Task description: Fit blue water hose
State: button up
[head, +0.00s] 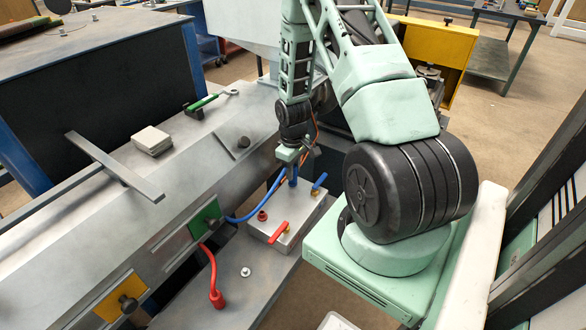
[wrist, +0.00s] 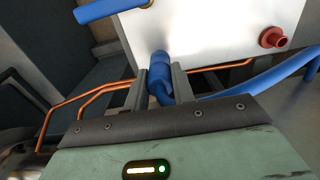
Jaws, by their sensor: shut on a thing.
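The blue water hose (head: 247,216) runs from the green plate (head: 208,218) on the machine, curving up to my gripper (head: 291,165). In the wrist view my gripper (wrist: 163,88) is shut on the hose's blue end connector (wrist: 159,66), which lies between the two fingers. The hose also passes to the right (wrist: 285,80). The light grey valve box (head: 290,225) stands below my gripper, with a blue handle (head: 320,181), a red handle (head: 278,231) and a red fitting (head: 262,216). The wrist view shows the red fitting (wrist: 272,39) too. Whether the connector touches the box is unclear.
A red hose (head: 211,265) hangs from the machine, its red connector on the lower metal surface. Copper pipes (wrist: 80,104) run close to the fingers. A metal bar (head: 115,167), a grey block (head: 151,140) and a green-handled tool (head: 202,103) lie on the machine.

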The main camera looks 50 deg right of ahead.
jog(key=shift+f+b, duration=0.3)
jog(key=shift+f, duration=0.2)
jog(key=o, duration=1.1)
jog(key=shift+c, duration=0.2)
notch_tip(320, 180, up, 17)
jog(key=shift+r, duration=0.2)
